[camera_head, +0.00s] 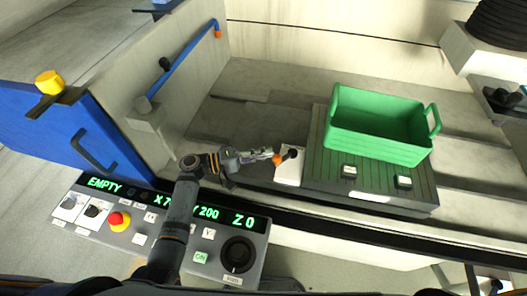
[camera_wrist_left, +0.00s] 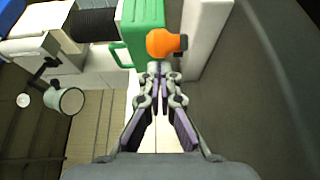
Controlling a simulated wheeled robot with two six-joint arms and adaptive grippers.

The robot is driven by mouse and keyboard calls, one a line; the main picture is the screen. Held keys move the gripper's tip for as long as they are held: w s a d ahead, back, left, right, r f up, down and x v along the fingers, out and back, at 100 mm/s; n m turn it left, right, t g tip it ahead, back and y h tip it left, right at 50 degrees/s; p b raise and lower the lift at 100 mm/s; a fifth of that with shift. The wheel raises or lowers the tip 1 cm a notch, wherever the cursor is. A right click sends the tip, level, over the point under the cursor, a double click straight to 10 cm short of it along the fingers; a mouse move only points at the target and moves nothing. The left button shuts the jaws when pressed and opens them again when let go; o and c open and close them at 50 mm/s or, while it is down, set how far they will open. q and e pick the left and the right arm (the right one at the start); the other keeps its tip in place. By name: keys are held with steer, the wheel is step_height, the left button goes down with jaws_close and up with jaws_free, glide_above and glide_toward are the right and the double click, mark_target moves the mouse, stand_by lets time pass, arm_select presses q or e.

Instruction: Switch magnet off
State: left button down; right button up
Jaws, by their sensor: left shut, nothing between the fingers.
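The magnet (camera_head: 315,183) is a dark slotted block, with a white plate (camera_head: 290,166) at its left end. On the plate is a switch handle with an orange part (camera_head: 278,160) and a dark knob (camera_head: 292,153). The handle also shows in the left wrist view (camera_wrist_left: 161,43). My left gripper (camera_head: 268,155) is shut and empty, its fingertips right at the orange part; I cannot tell if they touch. In the left wrist view the closed fingertips (camera_wrist_left: 157,76) are just short of it. My right gripper is not in view.
A green crate (camera_head: 375,146) stands on the magnet, near two small white-topped pieces (camera_head: 349,171). A control panel (camera_head: 130,238) with lit readouts is in front, below my left arm. A blue rail (camera_head: 183,66) and blue door (camera_head: 60,130) are at left.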

arm_select(q)
steer(key=shift+s+d+n+t, duration=0.1)
steer(key=shift+s+n+t, duration=0.2)
steer(key=shift+n+t, duration=0.1)
